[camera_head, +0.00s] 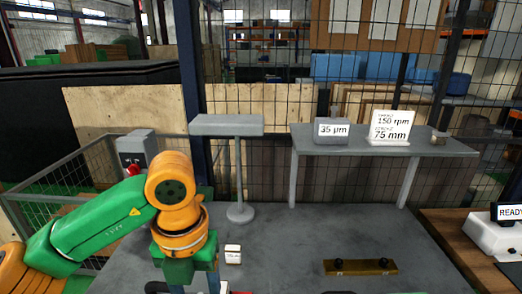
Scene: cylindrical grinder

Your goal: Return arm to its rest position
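My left arm (100,228), green and orange, comes in from the left and bends down at an orange wrist joint (178,190). Its green lower end (185,267) points down over the front left of the grey table (290,240). My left gripper is at the bottom edge of the picture, mostly cut off, so its opening cannot be made out. A small white labelled block (232,254) stands just right of it. My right arm and gripper are not in view.
A brass bar with two black knobs (360,267) lies on the table at front right. A grey pedestal stand (240,214) and a raised shelf (445,147) with label signs (390,127) stand behind. A grey control box with a red button (137,150) is near my arm.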

